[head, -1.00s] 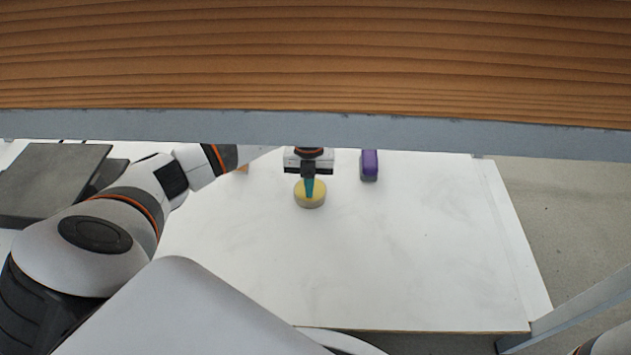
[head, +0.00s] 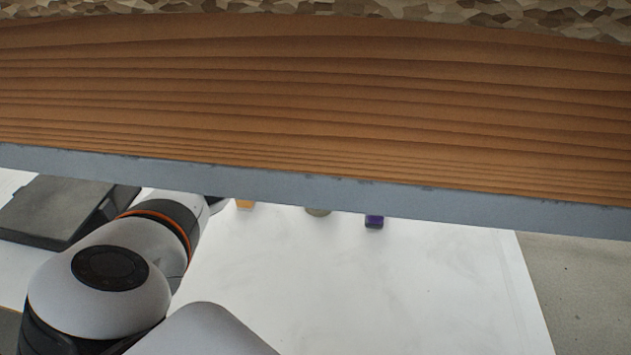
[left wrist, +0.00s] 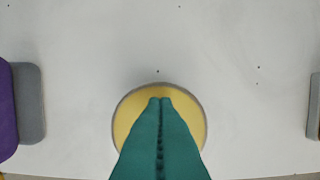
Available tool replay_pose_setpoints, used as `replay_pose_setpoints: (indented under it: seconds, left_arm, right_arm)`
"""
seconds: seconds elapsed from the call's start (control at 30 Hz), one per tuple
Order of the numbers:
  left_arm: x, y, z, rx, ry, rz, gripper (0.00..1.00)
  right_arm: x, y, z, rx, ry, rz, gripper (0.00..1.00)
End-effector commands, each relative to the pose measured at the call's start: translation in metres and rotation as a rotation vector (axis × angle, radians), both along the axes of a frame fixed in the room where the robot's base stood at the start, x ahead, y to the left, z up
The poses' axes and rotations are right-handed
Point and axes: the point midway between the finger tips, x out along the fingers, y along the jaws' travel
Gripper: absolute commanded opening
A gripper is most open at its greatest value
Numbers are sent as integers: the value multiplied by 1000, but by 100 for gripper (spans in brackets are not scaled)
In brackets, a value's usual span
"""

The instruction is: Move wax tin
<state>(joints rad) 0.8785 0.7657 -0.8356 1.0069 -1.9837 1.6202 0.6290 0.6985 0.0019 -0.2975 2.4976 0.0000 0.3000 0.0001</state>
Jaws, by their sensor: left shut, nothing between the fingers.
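The round wax tin, yellow on top with a grey rim, lies under my left gripper in the left wrist view (left wrist: 125,112). In the head view only a sliver of the tin (head: 318,212) shows below the shelf edge. My left gripper (left wrist: 160,101) has its teal fingers shut together with nothing between them. The fingertips overlap the tin's top in the wrist view; whether they touch it I cannot tell. In the head view the shelf hides this gripper. My right gripper is not in view.
A wooden shelf with a grey front edge (head: 330,194) covers the upper head view. A purple object (head: 374,221) stands right of the tin, an orange one (head: 244,204) left. A dark grey device (head: 60,212) is at far left. The white tabletop (head: 380,290) in front is clear.

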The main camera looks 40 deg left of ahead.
Motion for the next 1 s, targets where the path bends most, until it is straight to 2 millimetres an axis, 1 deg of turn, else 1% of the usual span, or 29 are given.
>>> replay_pose_setpoints:
  seconds: [0.03,0.2,0.27,0.4,0.47,0.73,0.97,1.0]
  left_arm:
    - [-3,1,-7,8,8,0,0]
    - [-3,2,-7,8,8,1,0]
    - [-3,2,-3,8,8,1,0]
    - [-3,2,9,8,9,1,0]
    - [-3,1,11,7,8,1,0]
    - [-1,0,9,3,4,1,0]
    - [-1,0,-7,2,3,1,0]
    - [-1,-5,-5,0,3,-1,0]
  right_arm:
    - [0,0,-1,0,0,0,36]
    - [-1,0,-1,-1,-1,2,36]
    - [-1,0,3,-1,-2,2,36]
    - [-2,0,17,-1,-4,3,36]
    - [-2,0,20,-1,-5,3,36]
    - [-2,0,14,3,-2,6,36]
    - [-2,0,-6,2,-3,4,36]
    - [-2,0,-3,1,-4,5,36]
